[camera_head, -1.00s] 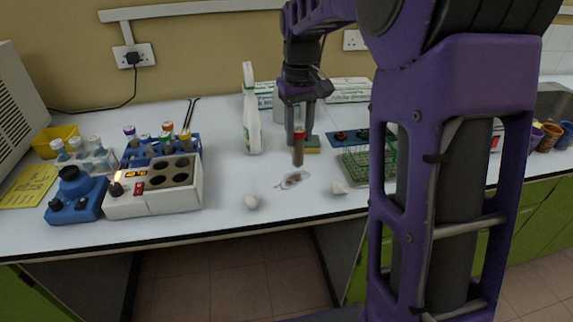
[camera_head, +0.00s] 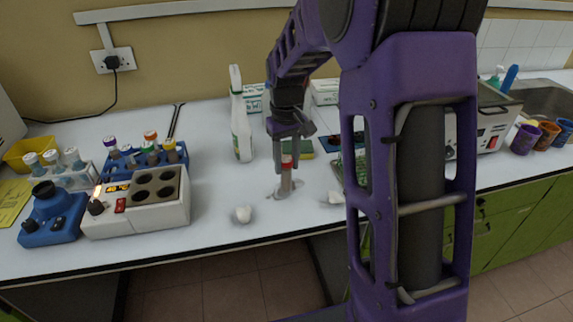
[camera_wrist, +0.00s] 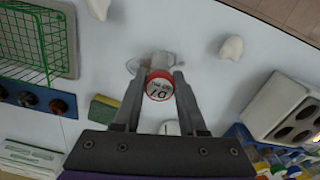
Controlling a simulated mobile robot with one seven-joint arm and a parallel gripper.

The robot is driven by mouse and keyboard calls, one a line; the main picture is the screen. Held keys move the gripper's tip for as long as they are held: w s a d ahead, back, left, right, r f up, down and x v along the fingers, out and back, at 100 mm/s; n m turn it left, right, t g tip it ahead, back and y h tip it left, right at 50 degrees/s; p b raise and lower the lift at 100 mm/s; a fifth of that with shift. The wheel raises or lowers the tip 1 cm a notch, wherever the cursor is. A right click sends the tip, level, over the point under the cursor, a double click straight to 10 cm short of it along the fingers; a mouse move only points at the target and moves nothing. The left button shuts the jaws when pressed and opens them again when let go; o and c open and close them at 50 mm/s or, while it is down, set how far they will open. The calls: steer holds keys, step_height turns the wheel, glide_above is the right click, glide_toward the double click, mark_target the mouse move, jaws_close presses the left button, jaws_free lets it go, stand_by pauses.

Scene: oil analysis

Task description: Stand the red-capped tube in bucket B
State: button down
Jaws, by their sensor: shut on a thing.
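The red-capped tube (camera_head: 286,181) hangs upright in my gripper (camera_head: 287,150), which is shut on it near the cap. In the wrist view the cap (camera_wrist: 159,86), with black lettering, sits between the two fingers of my gripper (camera_wrist: 163,78). No bucket label B is legible in these frames, and my arm hides part of the bench on the right.
A white spray bottle (camera_head: 241,125) stands left of the tube, with a white block heater (camera_head: 140,214) and blue tube rack (camera_head: 123,172) farther left. A green wire basket (camera_wrist: 24,48) and a sponge (camera_wrist: 104,108) are nearby. Crumpled white bits (camera_head: 243,214) lie in front. Coloured pots (camera_head: 548,130) stand far right.

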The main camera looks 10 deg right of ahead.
steer(key=shift+f, duration=0.3)
steer(key=shift+f, duration=0.15)
steer(key=shift+c, duration=2.3)
jaws_free()
